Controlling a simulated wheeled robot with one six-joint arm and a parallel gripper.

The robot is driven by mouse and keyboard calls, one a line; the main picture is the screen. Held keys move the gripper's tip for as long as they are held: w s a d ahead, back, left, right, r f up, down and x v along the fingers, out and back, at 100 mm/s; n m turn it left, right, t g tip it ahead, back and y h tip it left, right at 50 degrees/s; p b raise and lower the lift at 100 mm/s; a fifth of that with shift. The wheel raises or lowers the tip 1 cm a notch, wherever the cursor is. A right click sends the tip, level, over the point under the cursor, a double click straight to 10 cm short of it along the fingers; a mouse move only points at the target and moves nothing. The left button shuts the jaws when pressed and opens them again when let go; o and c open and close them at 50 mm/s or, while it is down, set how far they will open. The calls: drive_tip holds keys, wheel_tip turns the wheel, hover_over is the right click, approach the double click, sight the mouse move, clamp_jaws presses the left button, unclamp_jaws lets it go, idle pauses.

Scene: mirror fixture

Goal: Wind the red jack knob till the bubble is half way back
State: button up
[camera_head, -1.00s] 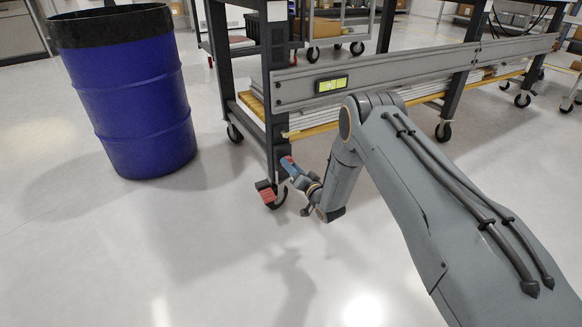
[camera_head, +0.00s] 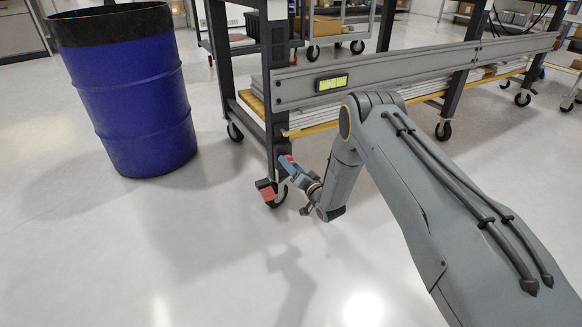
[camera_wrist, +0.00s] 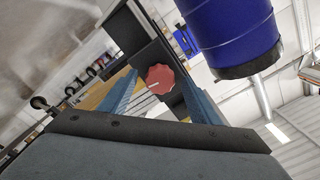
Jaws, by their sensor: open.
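The red jack knob (camera_wrist: 160,79) sits on the dark leg of the bench; in the wrist view it is between my blue fingers, with a pale mark on its face. In the head view only a bit of red knob (camera_head: 290,158) shows past my gripper (camera_head: 285,165). My gripper (camera_wrist: 157,76) is open, with one finger on each side of the knob; I cannot tell whether they touch it. The yellow-green level vial (camera_head: 333,83) is on the grey rail (camera_head: 430,70). Its bubble is too small to place surely.
A blue drum (camera_head: 130,100) stands left of the bench leg. A caster with a red pedal (camera_head: 267,191) is just below my gripper. A shelf with a yellow edge (camera_head: 310,130) runs behind my arm. The floor in front is clear.

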drive_tip(key=p+v, duration=0.3)
drive_tip(key=v, duration=0.5)
drive_tip(key=shift+w, duration=0.1)
drive_tip(key=w+a+r+n+g+h, duration=0.1)
drive_tip(key=w+a+r+g+h, duration=0.15)
drive_tip(key=r, duration=0.35)
drive_tip(key=s+a+r+n+g+h, duration=0.1)
drive_tip(key=s+a+r+g, duration=0.1)
drive_tip(key=s+r, duration=0.4)
drive_tip(key=s+a+r+n+g+h, duration=0.1)
drive_tip(key=s+a+r+h, duration=0.15)
drive_tip(key=r, duration=0.55)
drive_tip(key=s+d+r+n+g+h, duration=0.1)
drive_tip(key=s+d+r+n+g, duration=0.2)
drive_tip(key=s, duration=1.2)
drive_tip(key=s+d+r+g, duration=0.3)
drive_tip(key=s+r, duration=0.3)
drive_tip(key=s, duration=0.9)
drive_tip(key=s+d+r+n+g+h, duration=0.1)
drive_tip(key=s+d+r+n+g, duration=0.2)
drive_tip(key=s, duration=1.1)
drive_tip(key=d+r+m+h+p, duration=0.1)
drive_tip(key=d+r+m+p, duration=0.2)
drive_tip(key=d+r+p, duration=0.7)
drive_tip(key=d+r+m+h+p, duration=0.1)
drive_tip(key=d+r+m+p, duration=0.3)
drive_tip(key=d+r+p, duration=0.6)
wheel_tip(320, 180, up, 7)
drive_tip(key=p, duration=1.4)
drive_tip(key=shift+s, duration=0.4)
